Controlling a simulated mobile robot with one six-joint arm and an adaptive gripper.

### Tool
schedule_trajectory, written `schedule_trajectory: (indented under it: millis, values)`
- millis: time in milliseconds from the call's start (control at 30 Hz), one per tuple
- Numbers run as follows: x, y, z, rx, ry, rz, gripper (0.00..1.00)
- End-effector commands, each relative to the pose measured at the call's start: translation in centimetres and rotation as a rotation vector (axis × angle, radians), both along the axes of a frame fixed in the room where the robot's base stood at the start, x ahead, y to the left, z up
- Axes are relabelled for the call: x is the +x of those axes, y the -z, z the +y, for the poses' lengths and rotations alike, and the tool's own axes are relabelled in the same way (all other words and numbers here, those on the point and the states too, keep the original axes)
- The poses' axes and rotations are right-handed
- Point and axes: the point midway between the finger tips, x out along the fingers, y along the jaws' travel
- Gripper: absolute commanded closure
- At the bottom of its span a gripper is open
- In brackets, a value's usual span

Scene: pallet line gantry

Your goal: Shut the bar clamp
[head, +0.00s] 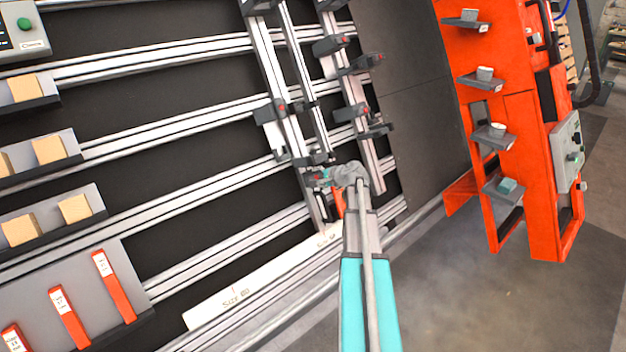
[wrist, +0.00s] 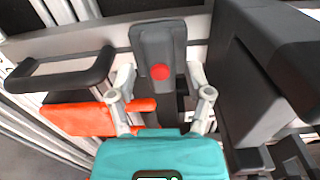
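The bar clamp's dark grey part with a red dot (wrist: 158,45) is in the middle of the wrist view. In the head view, a grey clamp with a red spot (head: 314,180) sits low on the slanted rails. My gripper (wrist: 161,82) has its two pale fingers apart, one on each side of this part, with nothing seen gripped. An orange handle (wrist: 95,118) lies behind the left finger. In the head view, my gripper (head: 332,178) is right at the clamp and hides part of it. I cannot tell whether a finger touches it.
A large dark block (wrist: 235,80) stands close to the right finger, and a dark loop handle (wrist: 65,72) is at the left. More clamps (head: 272,110) sit higher on the rails. An orange frame with small shelves (head: 505,100) stands at right. The floor (head: 480,290) below it is clear.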

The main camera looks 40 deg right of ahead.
Motion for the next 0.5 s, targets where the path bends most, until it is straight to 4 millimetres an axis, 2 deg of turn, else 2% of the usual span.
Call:
schedule_trajectory:
  millis: [267, 500]
  values:
    - [-0.2, -0.1, 0.0, -0.001, 0.0, 0.0, 0.34]
    - [-1.6, -1.0, -0.1, -0.001, 0.001, 0.001, 0.34]
